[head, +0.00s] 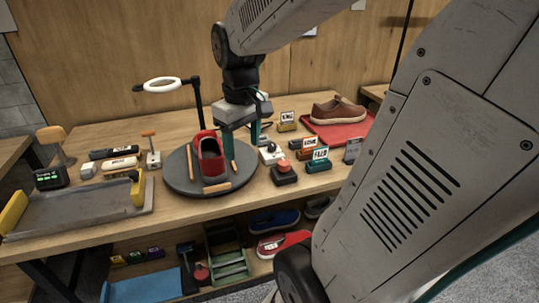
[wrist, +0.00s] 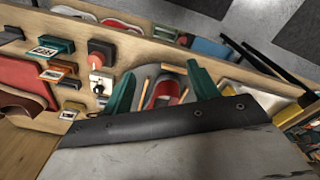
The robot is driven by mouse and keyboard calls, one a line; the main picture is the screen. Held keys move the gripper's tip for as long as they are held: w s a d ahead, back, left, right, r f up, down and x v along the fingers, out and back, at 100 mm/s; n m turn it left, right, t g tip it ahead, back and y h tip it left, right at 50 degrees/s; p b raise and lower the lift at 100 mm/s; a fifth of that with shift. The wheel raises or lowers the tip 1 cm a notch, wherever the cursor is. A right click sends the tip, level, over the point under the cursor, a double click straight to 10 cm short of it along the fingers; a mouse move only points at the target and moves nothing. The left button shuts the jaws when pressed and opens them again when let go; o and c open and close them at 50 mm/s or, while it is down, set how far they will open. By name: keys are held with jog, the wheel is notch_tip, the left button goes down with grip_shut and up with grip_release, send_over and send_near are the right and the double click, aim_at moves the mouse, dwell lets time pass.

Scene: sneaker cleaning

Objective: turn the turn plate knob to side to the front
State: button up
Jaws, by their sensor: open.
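The turn plate (head: 180,177) is a dark grey disc on the workbench, with a red shoe (head: 208,150) standing on it and light wooden bars around the shoe. The plate also shows partly between my fingers in the wrist view, with the red shoe (wrist: 166,92). A small white box with a dark knob-like top (head: 271,154) sits just right of the plate; it also shows in the wrist view (wrist: 99,84). I cannot tell its knob's setting. My gripper (head: 241,150) is open and empty, pointing down over the plate's back right, with teal fingers.
A dark box with a red button (head: 284,173) stands close to the white box. Labelled blocks (head: 319,162) and a brown shoe on a red mat (head: 355,135) are to the right. A metal tray (head: 75,213) is at left.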

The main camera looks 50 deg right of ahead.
jog(key=w+d+f, duration=0.2)
jog(key=d+f, duration=0.2)
jog(key=d, duration=0.6)
send_over(284, 161)
jog(key=shift+m+g, duration=0.3)
notch_tip(284, 161, down, 4)
jog(key=shift+s+a+f, duration=0.1)
jog(key=shift+f, duration=0.05)
notch_tip(284, 161, down, 7)
jog(key=shift+r, duration=0.1)
jog(key=shift+f, duration=0.5)
jog(key=shift+c, duration=0.2)
jog(key=c, duration=0.9)
